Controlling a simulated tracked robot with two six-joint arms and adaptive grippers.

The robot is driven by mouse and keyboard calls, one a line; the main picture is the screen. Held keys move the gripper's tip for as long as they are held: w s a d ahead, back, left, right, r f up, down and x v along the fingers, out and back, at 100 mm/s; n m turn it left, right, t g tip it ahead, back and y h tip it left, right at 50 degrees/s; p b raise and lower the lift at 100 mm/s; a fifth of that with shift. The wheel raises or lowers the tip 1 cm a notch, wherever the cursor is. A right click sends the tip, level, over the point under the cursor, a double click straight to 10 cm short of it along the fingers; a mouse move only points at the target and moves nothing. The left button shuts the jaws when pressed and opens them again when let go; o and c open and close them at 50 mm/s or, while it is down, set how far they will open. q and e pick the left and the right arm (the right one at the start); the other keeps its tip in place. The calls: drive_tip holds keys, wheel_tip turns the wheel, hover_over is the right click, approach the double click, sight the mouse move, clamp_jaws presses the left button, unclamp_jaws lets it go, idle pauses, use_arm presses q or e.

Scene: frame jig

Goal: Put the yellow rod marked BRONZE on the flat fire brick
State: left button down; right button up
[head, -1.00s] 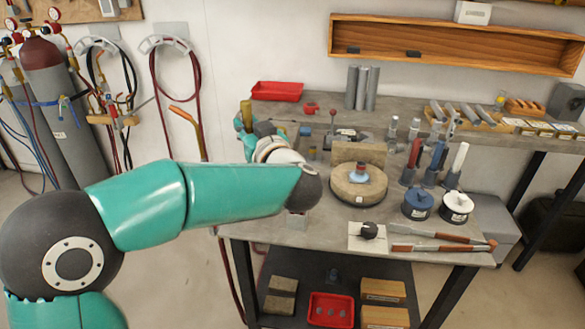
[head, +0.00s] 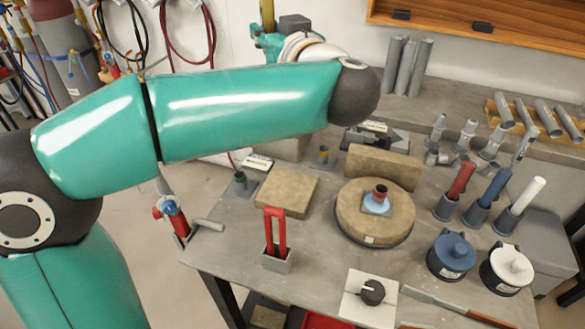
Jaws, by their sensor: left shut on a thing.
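The yellow rod (head: 267,12) stands roughly upright at the top of the head view, cut off by the picture edge; its BRONZE marking cannot be read. My left gripper (head: 267,30) is shut on it, partly hidden by its own wrist. The flat fire brick (head: 287,193) lies on the bench left of the round turntable, with its top bare. The gripper and rod appear above and behind it in the picture. My right gripper is not in view.
A red tool (head: 275,230) stands upright in a holder before the flat brick. Red, blue and white rods (head: 491,190) stand at right.

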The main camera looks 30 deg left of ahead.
use_arm(q)
drive_tip(key=shift+w+f, duration=0.15)
drive_tip(key=shift+f, duration=0.2)
wheel_tip(320, 180, down, 19)
drive_tip(key=b, duration=0.4)
drive_tip(key=shift+s+a, duration=0.15)
drive_tip(key=shift+s, duration=0.1)
drive_tip(key=shift+f, duration=0.15)
drive_tip(key=c, duration=1.1)
unclamp_jaws()
drive_tip(key=shift+o, duration=0.3)
drive_tip(key=v, duration=1.2)
